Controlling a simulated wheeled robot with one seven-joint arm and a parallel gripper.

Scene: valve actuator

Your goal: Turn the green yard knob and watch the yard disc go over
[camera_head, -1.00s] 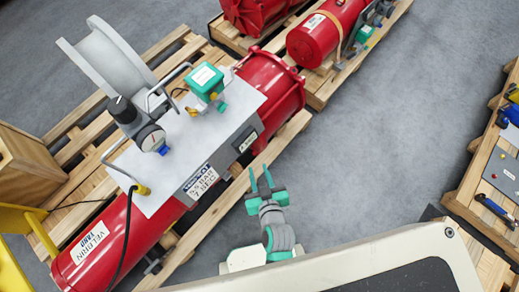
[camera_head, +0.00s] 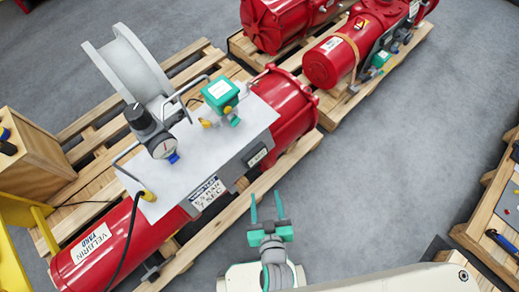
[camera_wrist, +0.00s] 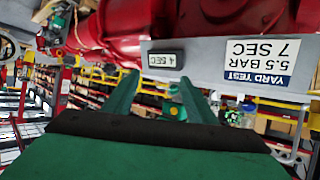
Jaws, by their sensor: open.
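The red actuator marked VELIRIN YARD (camera_head: 95,245) lies on a pallet at left, with a grey plate (camera_head: 185,150) on top. A green box (camera_head: 221,92) stands on the plate, with a small green knob-like part (camera_head: 235,122) low on its right side. A large grey ring (camera_head: 128,62) stands at the plate's far left; its inner disc is not clear. My gripper (camera_head: 266,203) is open and empty, in front of the actuator and apart from it. In the wrist view, its green fingers (camera_wrist: 159,80) point toward the plate's edge below a "4 SEC" display (camera_wrist: 162,60).
A gauge with a black-topped regulator (camera_head: 140,118) and bent handles rise from the plate. A black cable runs down its left. More red actuators (camera_head: 335,55) lie on a pallet behind. A tool bench (camera_head: 505,210) is at right. Grey floor between is clear.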

